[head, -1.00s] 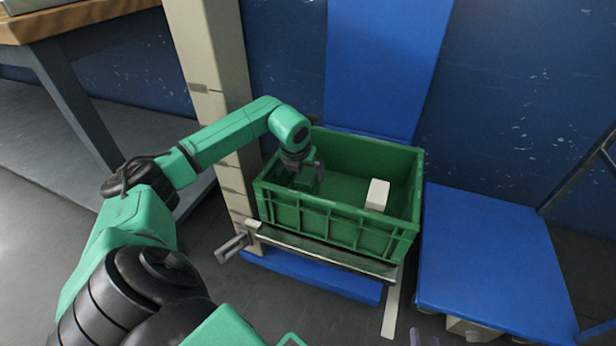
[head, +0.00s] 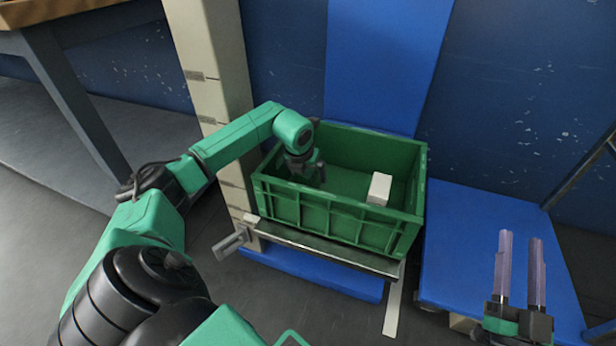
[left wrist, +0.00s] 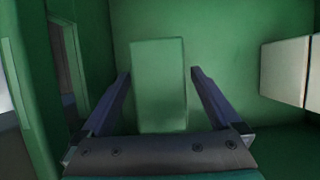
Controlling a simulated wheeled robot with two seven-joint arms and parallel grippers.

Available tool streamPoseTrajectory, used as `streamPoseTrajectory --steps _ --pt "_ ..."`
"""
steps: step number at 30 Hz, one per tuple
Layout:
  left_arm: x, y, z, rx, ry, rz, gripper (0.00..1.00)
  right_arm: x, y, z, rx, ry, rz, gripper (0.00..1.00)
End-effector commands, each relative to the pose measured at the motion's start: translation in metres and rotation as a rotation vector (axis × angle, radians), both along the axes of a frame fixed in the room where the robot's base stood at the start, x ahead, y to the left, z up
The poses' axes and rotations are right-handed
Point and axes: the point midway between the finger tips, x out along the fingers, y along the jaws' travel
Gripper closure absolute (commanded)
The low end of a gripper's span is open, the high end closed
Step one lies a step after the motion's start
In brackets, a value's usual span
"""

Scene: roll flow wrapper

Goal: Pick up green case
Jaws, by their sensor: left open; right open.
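A small green case (left wrist: 158,80) stands inside the green crate, seen in the left wrist view between the two fingers of my left gripper (left wrist: 158,98). The fingers are open on either side of it, and I cannot tell whether they touch it. In the head view my left gripper (head: 308,172) reaches down into the left part of the crate (head: 335,217); the case cannot be made out there. My right gripper (head: 520,265) is open and empty, outside the crate at the lower right, over the blue platform.
A white box (head: 379,188) stands in the right part of the crate; white also shows at the right of the left wrist view (left wrist: 288,70). A beige post (head: 212,80) rises close to the crate's left side. A blue platform (head: 475,215) lies to the right.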

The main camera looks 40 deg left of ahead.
Motion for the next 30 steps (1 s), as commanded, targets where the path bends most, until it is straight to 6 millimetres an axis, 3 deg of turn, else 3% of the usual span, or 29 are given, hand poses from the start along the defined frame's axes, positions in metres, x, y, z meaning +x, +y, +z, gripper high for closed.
streamPoseTrajectory --steps 8,16,30 --pt "0.0006 0.0002 -0.0013 0.000 0.000 0.000 0.03 0.0002 -0.0011 0.0087 0.005 -0.025 -0.004 0.50" --pt "0.0005 0.0003 -0.0013 0.000 0.000 0.000 1.00 0.0003 -0.0010 0.0083 0.005 -0.024 -0.003 0.50" --pt "0.0008 0.0003 0.0051 0.000 -0.001 0.000 1.00 0.0012 0.0003 0.0023 0.001 0.004 0.000 0.50"
